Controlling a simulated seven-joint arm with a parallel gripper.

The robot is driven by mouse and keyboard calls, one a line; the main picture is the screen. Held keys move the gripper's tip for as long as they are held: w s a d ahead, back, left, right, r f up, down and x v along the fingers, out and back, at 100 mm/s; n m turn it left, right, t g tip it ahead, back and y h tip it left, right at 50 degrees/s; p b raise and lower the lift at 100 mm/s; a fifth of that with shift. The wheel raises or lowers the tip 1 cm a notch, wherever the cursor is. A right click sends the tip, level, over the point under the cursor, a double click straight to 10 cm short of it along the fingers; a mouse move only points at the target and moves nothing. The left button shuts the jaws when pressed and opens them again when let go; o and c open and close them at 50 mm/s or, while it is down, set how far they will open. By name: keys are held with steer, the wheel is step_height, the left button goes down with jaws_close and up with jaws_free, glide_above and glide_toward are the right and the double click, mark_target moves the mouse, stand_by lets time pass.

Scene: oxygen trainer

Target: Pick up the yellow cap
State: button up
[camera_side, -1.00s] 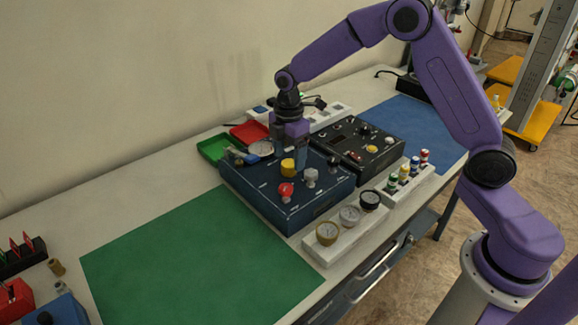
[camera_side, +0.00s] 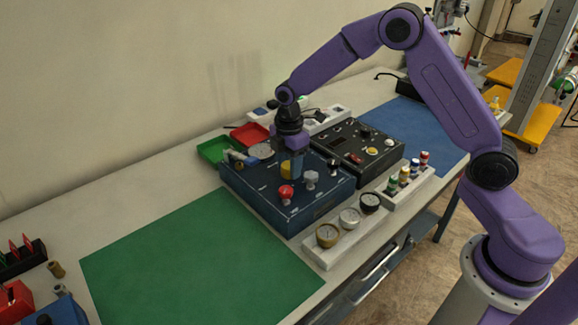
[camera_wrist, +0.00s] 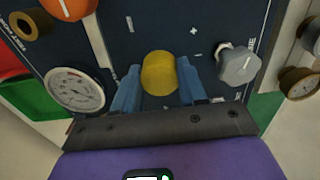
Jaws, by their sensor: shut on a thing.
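The yellow cap (camera_side: 287,169) is on the dark blue panel box (camera_side: 262,199), near the middle of its top. My gripper (camera_side: 291,171) is down over the box with its fingers on either side of the cap. In the wrist view the yellow cap (camera_wrist: 159,73) lies between the two blue fingers of my gripper (camera_wrist: 158,88), which are shut on it. I cannot tell whether the cap is clear of the panel. The side view shows the cap partly hidden by a finger.
On the same box are a red knob (camera_side: 285,192), a grey knob (camera_side: 310,178) and a white dial gauge (camera_wrist: 76,90). A black panel box (camera_side: 345,150) stands to the right, a gauge rack (camera_side: 335,243) in front. The green mat (camera_side: 200,265) is bare.

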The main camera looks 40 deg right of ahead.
steer(key=shift+r, duration=0.4)
step_height(320, 180, up, 2)
steer(key=shift+r, duration=0.1)
steer(key=s+d+r, duration=0.2)
steer(key=s+r, duration=0.8)
steer(key=s, duration=0.3)
steer(key=w+d+f, duration=0.2)
steer(key=w, duration=1)
steer(key=w+d+f, duration=0.1)
steer(key=w+d, duration=0.2)
steer(key=w, duration=0.9)
steer(key=shift+d+f, duration=0.3)
steer(key=shift+f, duration=0.05)
steer(key=shift+f, duration=2.5)
